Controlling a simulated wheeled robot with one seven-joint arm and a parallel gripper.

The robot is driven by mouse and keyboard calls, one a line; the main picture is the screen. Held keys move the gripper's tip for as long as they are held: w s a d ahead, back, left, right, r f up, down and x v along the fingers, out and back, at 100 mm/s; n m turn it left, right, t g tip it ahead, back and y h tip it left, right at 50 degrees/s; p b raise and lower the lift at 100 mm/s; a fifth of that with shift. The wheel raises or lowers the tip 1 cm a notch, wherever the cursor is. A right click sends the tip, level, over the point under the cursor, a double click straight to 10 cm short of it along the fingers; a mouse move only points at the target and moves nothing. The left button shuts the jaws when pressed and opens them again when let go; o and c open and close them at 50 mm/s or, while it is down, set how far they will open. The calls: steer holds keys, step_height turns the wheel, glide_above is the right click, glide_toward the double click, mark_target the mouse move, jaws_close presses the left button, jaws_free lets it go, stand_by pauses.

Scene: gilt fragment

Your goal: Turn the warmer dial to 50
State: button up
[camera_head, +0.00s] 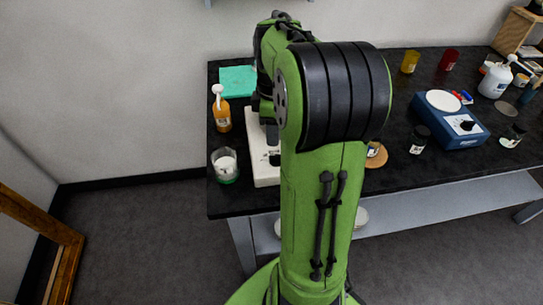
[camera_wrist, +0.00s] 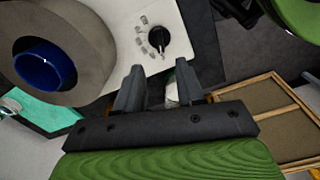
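A white appliance (camera_head: 262,168), seemingly the warmer, stands near the table's left edge, partly hidden behind my arm. In the wrist view its white panel carries a black dial (camera_wrist: 157,38) with a pale pointer mark and several small markings to its left, too small to read. A grey-beige round body with a blue opening (camera_wrist: 45,62) sits beside the panel. My gripper (camera_wrist: 159,65) is open and empty, its two fingers apart, just below the dial in the picture. I see no contact with the dial. The gripper is hidden by my arm in the head view.
A wooden frame (camera_head: 62,270) stands at lower left.

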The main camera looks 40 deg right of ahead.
mark_target(274, 155)
step_height(274, 155, down, 8)
steer(key=shift+f+b, duration=0.1)
steer(key=shift+b, duration=1.05)
jaws_close()
